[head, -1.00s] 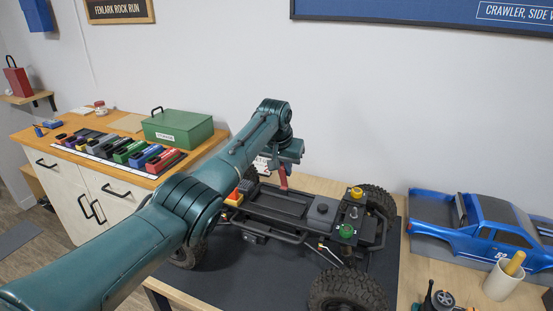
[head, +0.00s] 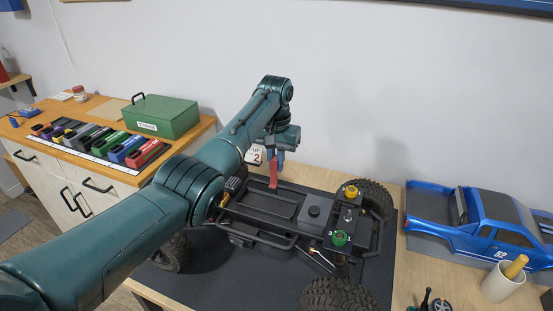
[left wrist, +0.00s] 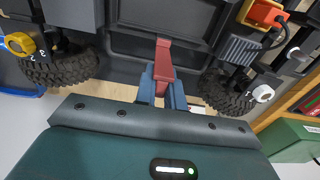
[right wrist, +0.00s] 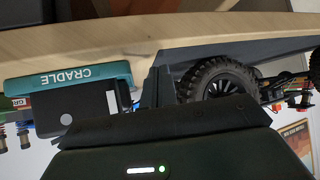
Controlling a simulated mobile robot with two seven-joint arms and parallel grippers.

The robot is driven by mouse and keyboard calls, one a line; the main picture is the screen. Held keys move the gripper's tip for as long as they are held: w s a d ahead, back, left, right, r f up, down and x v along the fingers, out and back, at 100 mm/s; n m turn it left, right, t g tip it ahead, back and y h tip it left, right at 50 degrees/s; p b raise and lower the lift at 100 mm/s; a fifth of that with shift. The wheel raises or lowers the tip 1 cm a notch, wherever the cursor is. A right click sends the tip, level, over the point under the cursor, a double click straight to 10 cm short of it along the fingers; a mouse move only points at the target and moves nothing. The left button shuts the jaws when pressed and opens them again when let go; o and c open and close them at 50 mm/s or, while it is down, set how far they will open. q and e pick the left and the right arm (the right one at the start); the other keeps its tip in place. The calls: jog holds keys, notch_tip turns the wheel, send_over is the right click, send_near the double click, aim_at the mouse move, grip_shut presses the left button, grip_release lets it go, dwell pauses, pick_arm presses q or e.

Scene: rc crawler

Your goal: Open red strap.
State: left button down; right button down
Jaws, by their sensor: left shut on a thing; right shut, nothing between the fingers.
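The red strap (head: 273,177) stands up at the far edge of the black crawler chassis (head: 285,207). My left gripper (head: 277,158) is above the strap and shut on it. In the left wrist view, the strap (left wrist: 164,55) runs from the battery tray area to between the fingers (left wrist: 161,88). Its far end lies over the tray edge; I cannot tell whether it is still fastened there. My right gripper is out of the head view. In the right wrist view, its fingers (right wrist: 152,88) are shut and empty, beside a wheel.
A blue truck body (head: 490,225) and a cup (head: 502,283) stand to the right on the table. A green box (head: 160,115) and a row of coloured packs (head: 110,143) lie on the left cabinet. A teal CRADLE block (right wrist: 70,76) shows in the right wrist view.

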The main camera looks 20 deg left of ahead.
pick_arm(q)
jog(key=c, duration=1.5)
grip_release()
pick_arm(e)
jog(key=shift+w+r, duration=0.1)
jog(key=shift+r, duration=0.05)
pick_arm(q)
notch_tip(320, 180, up, 13)
jog(key=shift+s+r+b, duration=0.1)
jog(key=shift+s+b, duration=0.05)
jog(key=shift+b, duration=0.65)
pick_arm(e)
jog(key=shift+a+f, duration=0.15)
jog(key=shift+f, duration=0.1)
